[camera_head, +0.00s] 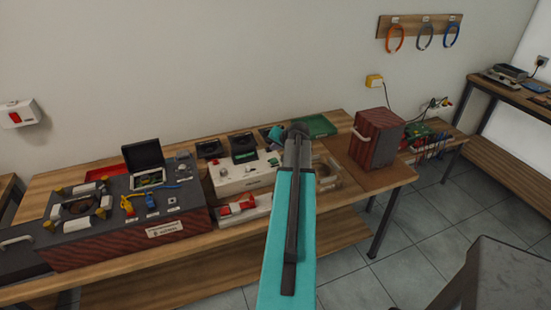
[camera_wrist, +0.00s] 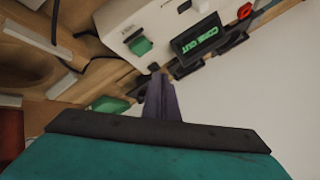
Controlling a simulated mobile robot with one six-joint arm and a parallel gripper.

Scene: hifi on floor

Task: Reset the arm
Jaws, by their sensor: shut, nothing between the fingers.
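My arm is the teal link that reaches up from the bottom of the head view, over the front of the wooden bench (camera_head: 340,225). Its dark far end stands in front of the things on the bench. In the wrist view my gripper (camera_wrist: 156,74) shows as narrow dark fingers beyond a teal and black housing. The fingers are shut with nothing between them. Their tips show against the bench and a white box (camera_wrist: 150,22) with a green part and a black display (camera_wrist: 198,40). I cannot tell how far the tips are from these.
A dark red box with a grey top (camera_head: 120,225) and tools stands at the left of the bench. A white box (camera_head: 240,178) sits mid-bench. A dark red case (camera_head: 376,138) stands at the right. Cable rings hang on a wall board (camera_head: 408,32). Tiled floor (camera_head: 420,230) lies open at the right.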

